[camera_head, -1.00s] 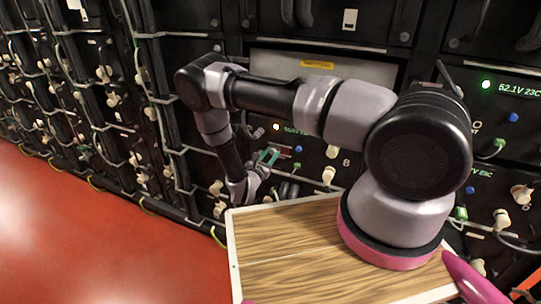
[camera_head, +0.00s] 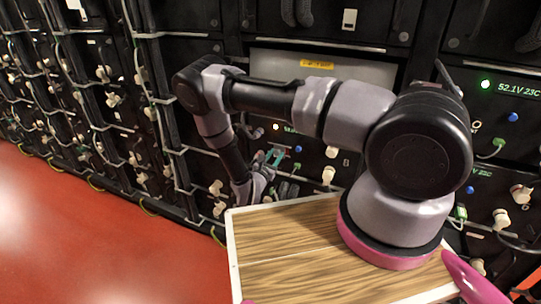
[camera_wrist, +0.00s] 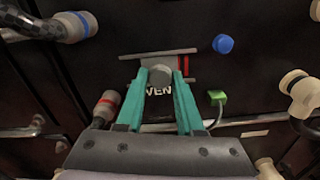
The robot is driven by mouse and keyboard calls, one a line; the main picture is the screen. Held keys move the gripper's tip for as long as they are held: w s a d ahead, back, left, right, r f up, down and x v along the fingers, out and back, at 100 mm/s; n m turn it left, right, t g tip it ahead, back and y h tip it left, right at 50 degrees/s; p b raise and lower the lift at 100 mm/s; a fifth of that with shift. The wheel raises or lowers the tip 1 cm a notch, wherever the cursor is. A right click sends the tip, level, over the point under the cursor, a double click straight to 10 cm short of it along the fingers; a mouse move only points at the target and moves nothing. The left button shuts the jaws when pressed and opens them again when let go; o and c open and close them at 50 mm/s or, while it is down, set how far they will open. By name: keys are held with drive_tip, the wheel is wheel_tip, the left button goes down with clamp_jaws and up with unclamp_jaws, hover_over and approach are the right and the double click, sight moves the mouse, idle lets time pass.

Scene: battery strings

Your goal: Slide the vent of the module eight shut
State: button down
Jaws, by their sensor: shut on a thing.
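The module's vent (camera_wrist: 158,53) shows in the wrist view as a slider between thin grey rails, with a "VENT" label (camera_wrist: 158,91) partly covered below it. A round grey knob (camera_wrist: 160,74) stands on the slider. My gripper (camera_wrist: 160,76), with teal fingers, is shut on the knob, one finger on each side. A narrow red strip (camera_wrist: 184,66) shows just right of the knob. In the head view my gripper (camera_head: 273,157) is at the module's front panel, and the vent is mostly hidden behind it.
A blue button (camera_wrist: 223,44) and a green connector (camera_wrist: 217,97) sit right of the vent. A connector with a red ring (camera_wrist: 106,105) is close to the left finger. White plugs (camera_head: 328,175) and cables surround the panel. My wood-topped base is close below.

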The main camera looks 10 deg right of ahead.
drive_tip(key=shift+s+d, duration=0.7)
drive_tip(key=shift+d, duration=0.25)
drive_tip(key=c, duration=0.5)
unclamp_jaws()
drive_tip(key=shift+s+a, duration=0.15)
drive_tip(key=v, duration=1)
drive_tip(key=shift+s, duration=0.2)
drive_tip(key=shift+r, duration=0.1)
